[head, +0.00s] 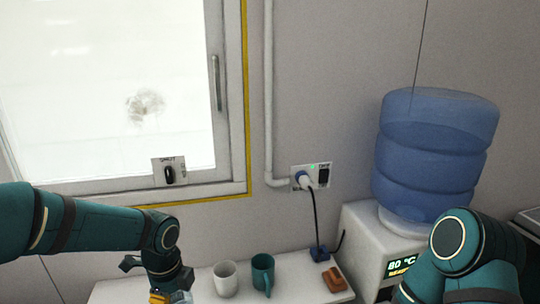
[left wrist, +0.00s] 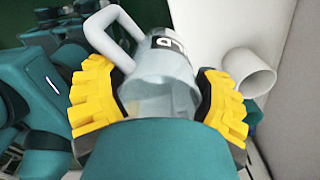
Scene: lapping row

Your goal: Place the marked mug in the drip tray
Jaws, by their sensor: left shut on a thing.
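A pale grey mug (left wrist: 160,65) with a handle and a dark-and-white mark on its side is between the yellow fingers of my left gripper (left wrist: 158,98), which is shut on it. In the head view my left gripper (head: 170,296) is low at the bottom edge, left of the two standing mugs, and the held mug is mostly cut off there. Its exact tilt I cannot tell. The water dispenser (head: 362,240) stands at the right. My right arm hides part of its front, and no drip tray can be made out. My right gripper is out of view.
A white mug (head: 225,280) and a teal mug (head: 263,275) stand close together on the white counter (head: 205,291). Right of them are an orange-brown block (head: 334,280) and a blue block (head: 319,253) by a black cable. A blue water bottle (head: 434,150) tops the dispenser.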

